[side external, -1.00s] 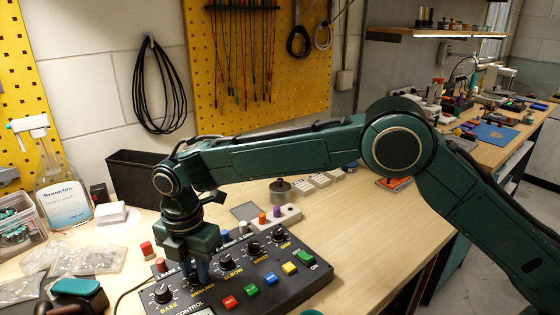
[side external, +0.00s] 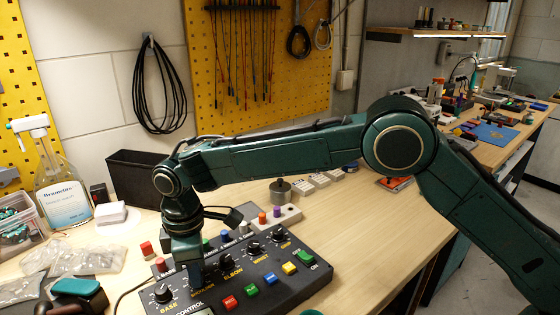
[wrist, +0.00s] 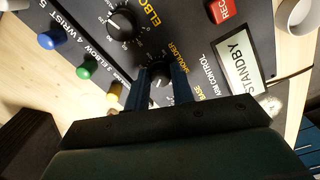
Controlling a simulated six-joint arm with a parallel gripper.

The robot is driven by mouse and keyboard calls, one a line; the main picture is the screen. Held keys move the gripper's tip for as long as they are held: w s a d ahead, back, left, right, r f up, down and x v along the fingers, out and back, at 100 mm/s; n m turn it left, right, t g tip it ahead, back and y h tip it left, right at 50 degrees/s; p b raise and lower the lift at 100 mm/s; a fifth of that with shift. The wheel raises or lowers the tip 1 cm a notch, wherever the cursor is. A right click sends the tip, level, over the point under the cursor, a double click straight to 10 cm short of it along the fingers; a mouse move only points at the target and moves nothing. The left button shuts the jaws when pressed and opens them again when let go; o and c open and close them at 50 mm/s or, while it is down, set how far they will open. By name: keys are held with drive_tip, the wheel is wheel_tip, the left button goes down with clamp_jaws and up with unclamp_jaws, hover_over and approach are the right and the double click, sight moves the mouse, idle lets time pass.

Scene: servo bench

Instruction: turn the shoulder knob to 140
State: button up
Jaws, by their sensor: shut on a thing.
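The dark control box (side external: 290,292) lies on the bench with a row of black knobs. My gripper (side external: 197,282) points straight down over the shoulder knob, second from the left, and hides most of it in the side external view. In the wrist view the shoulder knob (wrist: 160,73) sits between the two blue fingers of my gripper (wrist: 161,82), which are shut on its sides. The SHOULDER label shows beside it, but the scale and pointer are too small to read. The display (wrist: 240,62) reads STANDBY.
The base knob (side external: 163,293) and elbow knob (side external: 227,262) stand close on either side. Coloured buttons, including a red one (side external: 230,302), line the box front. Coloured posts stand behind. A black bin (side external: 135,177) and spray bottle (side external: 60,185) are at left.

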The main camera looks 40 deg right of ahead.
drive_tip(key=m, duration=0.5)
drive_tip(key=shift+m, duration=0.3)
drive_tip(key=m, duration=0.5)
drive_tip(key=shift+a+r, duration=0.1)
drive_tip(key=m, duration=0.5)
drive_tip(key=shift+m, duration=0.4)
drive_tip(key=m, duration=0.5)
drive_tip(key=shift+a+m, duration=0.1)
drive_tip(key=shift+m, duration=0.2)
drive_tip(key=o, duration=1)
